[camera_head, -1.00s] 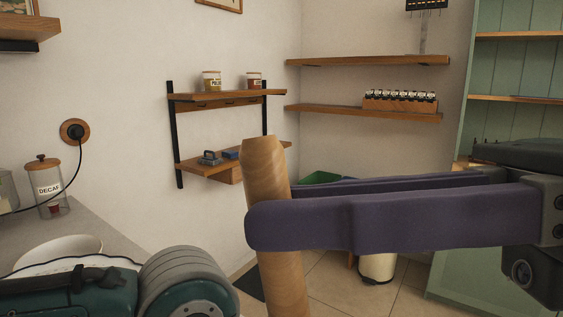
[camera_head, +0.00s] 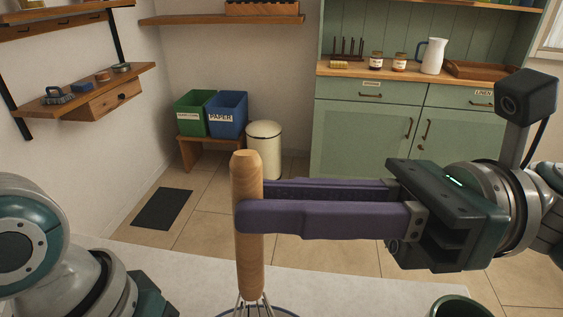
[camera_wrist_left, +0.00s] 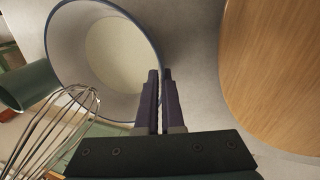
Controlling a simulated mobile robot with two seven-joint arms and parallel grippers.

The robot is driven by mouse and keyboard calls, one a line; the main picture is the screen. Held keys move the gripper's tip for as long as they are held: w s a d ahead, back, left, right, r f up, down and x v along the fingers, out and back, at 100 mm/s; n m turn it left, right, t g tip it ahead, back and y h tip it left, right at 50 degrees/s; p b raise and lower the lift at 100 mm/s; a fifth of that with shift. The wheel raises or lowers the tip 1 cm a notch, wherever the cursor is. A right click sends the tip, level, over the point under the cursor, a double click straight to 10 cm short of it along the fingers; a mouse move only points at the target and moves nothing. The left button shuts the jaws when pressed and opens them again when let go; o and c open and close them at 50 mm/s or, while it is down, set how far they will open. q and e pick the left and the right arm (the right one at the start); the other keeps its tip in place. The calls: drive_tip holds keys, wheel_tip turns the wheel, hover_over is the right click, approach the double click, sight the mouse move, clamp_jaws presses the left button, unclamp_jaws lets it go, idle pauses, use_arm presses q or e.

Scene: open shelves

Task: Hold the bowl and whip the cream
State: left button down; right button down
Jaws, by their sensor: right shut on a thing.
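My right gripper (camera_head: 243,205) is shut on the upright wooden handle of the whisk (camera_head: 248,262). The whisk's wires run down to the lower edge of the head view, by the blue rim of the bowl (camera_head: 285,312). In the left wrist view the whisk's wire loops (camera_wrist_left: 62,125) overlap the bowl's rim at lower left; whether they reach inside is unclear. The bowl (camera_wrist_left: 62,52) is white with pale cream (camera_wrist_left: 120,55) inside. My left gripper (camera_wrist_left: 160,72) is at the bowl's right rim, its fingers close together with a narrow gap; its hold on the rim is unclear.
A dark green cup (camera_head: 460,306) stands right of the bowl on the pale counter (camera_head: 150,262). A round wooden board (camera_wrist_left: 280,75) lies right of my left gripper. Bins (camera_head: 227,115), a cream can (camera_head: 264,145) and a green cabinet (camera_head: 355,135) stand beyond the counter.

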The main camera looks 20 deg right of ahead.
wheel_tip(320, 180, down, 7)
drive_tip(key=s, duration=0.1)
drive_tip(key=shift+s+a, duration=0.15)
drive_tip(key=shift+a, duration=0.2)
drive_tip(key=shift+f, duration=0.1)
